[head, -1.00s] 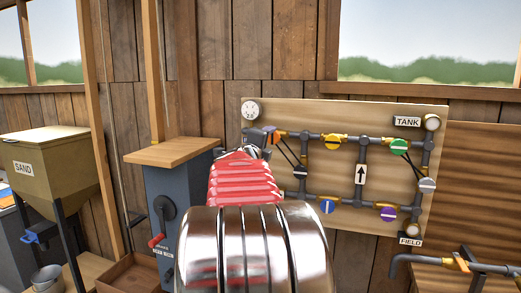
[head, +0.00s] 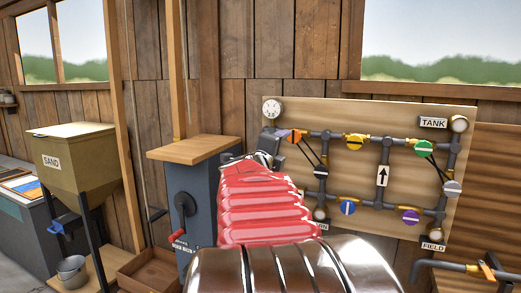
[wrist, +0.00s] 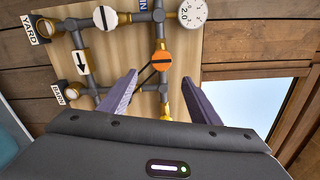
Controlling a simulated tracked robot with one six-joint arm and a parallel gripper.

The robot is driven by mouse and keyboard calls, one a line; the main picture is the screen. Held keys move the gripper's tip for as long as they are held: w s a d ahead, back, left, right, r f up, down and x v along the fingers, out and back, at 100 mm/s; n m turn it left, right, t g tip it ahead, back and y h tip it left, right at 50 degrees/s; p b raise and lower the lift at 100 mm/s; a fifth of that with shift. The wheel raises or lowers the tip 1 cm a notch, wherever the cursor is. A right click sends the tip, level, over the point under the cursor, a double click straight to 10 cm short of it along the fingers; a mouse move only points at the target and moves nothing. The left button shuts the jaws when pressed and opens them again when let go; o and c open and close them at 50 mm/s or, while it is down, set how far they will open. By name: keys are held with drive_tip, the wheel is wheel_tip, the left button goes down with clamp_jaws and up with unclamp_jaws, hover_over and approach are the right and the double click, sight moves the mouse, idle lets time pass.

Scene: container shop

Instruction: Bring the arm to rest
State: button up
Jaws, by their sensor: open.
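My arm, with red ribbed and shiny metal parts, reaches from the bottom of the head view towards the pipe board (head: 345,120). My gripper (head: 274,137) is small and partly hidden by the arm there, close to the orange valve (head: 294,137). In the wrist view my gripper (wrist: 158,95) has its two fingers spread wide with nothing between them. The orange valve (wrist: 161,58) shows beyond and between the fingertips, apart from them as far as I can tell.
The board carries a gauge (head: 272,109), a yellow valve (head: 354,142), a green valve (head: 423,147) and a purple valve (head: 410,216). A crank cabinet (head: 190,195) stands left of my arm. A sand hopper (head: 80,165) and a bucket (head: 72,270) are farther left. A tap pipe (head: 460,267) is lower right.

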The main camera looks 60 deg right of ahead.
idle(0.4)
drive_tip(key=w+a+f+n+t+y, duration=0.7)
drive_tip(key=w+a+f+n+y, duration=0.2)
drive_tip(key=w+a+f+n, duration=0.55)
drive_tip(key=s+a+f+n+y, duration=0.1)
drive_tip(key=a+f+n+y, duration=0.3)
drive_tip(key=a, duration=0.5)
drive_tip(key=s+a+f+n+y, duration=0.1)
drive_tip(key=s+a+f+n, duration=0.1)
drive_tip(key=a+n, duration=0.5)
drive_tip(key=s+a+f+n+g+y, duration=0.2)
drive_tip(key=s+a+n, duration=0.3)
drive_tip(key=a, duration=0.8)
drive_tip(key=s+a+f+n+g+y, duration=0.1)
drive_tip(key=s+a+f+n, duration=0.3)
drive_tip(key=s+a, duration=0.5)
drive_tip(key=a+n+g, duration=0.1)
drive_tip(key=a+n, duration=0.1)
drive_tip(key=a, duration=0.2)
drive_tip(key=shift+s+f+y, duration=0.15)
drive_tip(key=shift+f+y, duration=0.2)
drive_tip(key=shift+y, duration=0.05)
drive_tip(key=shift+c, duration=0.4)
